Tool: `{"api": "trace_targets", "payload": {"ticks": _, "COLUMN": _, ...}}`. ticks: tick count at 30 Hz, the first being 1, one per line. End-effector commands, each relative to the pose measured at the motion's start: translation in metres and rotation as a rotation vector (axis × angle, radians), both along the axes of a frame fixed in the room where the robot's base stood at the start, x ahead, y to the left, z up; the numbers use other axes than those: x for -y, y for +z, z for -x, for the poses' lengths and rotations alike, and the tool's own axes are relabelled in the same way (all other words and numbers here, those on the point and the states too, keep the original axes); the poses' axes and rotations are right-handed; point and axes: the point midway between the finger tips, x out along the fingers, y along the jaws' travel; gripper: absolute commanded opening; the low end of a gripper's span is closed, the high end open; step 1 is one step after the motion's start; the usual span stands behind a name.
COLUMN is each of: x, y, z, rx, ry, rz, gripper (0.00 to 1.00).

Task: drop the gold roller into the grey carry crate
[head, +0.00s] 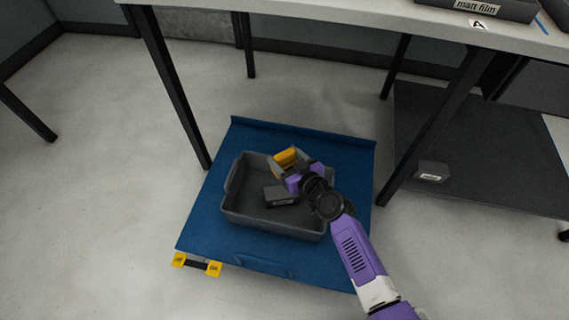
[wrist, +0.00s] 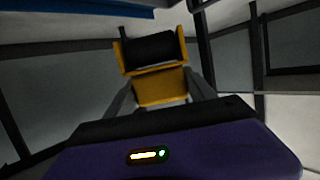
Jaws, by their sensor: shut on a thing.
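The grey carry crate (head: 233,205) stands on a blue mat (head: 330,245) on the floor, its open top facing up. My gripper (head: 290,164) is over the crate's far right part, shut on the gold roller (head: 285,156). In the wrist view the gold roller (wrist: 160,87) shows as a yellow frame with a black cylinder, between my two grey fingers. The height of the roller above the crate floor is hard to tell. My gripper and wrist hide part of the crate's right wall.
A dark labelled box (head: 280,195) lies inside the crate. A black bar with yellow ends (head: 196,265) is at the mat's front left edge. A white table (head: 330,12) with dark legs stands behind. A small dark box (head: 432,171) sits on a dark surface at right.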

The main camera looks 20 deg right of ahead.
Motion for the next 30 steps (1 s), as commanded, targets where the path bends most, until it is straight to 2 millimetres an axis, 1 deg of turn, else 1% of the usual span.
{"api": "trace_targets", "payload": {"ticks": 5, "x": 0.000, "y": -0.007, "z": -0.002, "rx": 0.000, "ry": 0.001, "rz": 0.001, "gripper": 0.18}}
{"api": "trace_targets", "payload": {"ticks": 8, "x": 0.000, "y": -0.015, "z": -0.001, "rx": 0.000, "ry": 0.001, "rz": 0.000, "gripper": 0.18}}
{"api": "trace_targets", "payload": {"ticks": 15, "x": 0.000, "y": -0.043, "z": -0.001, "rx": 0.000, "ry": 0.001, "rz": 0.000, "gripper": 0.18}}
{"api": "trace_targets", "payload": {"ticks": 19, "x": 0.000, "y": -0.056, "z": -0.001, "rx": 0.000, "ry": 0.002, "rz": -0.001, "gripper": 0.18}}
{"api": "trace_targets", "payload": {"ticks": 23, "x": 0.000, "y": -0.061, "z": -0.001, "rx": 0.001, "ry": 0.002, "rz": 0.000, "gripper": 0.18}}
{"api": "trace_targets", "payload": {"ticks": 30, "x": 0.000, "y": -0.060, "z": -0.001, "rx": 0.001, "ry": 0.001, "rz": 0.000, "gripper": 0.18}}
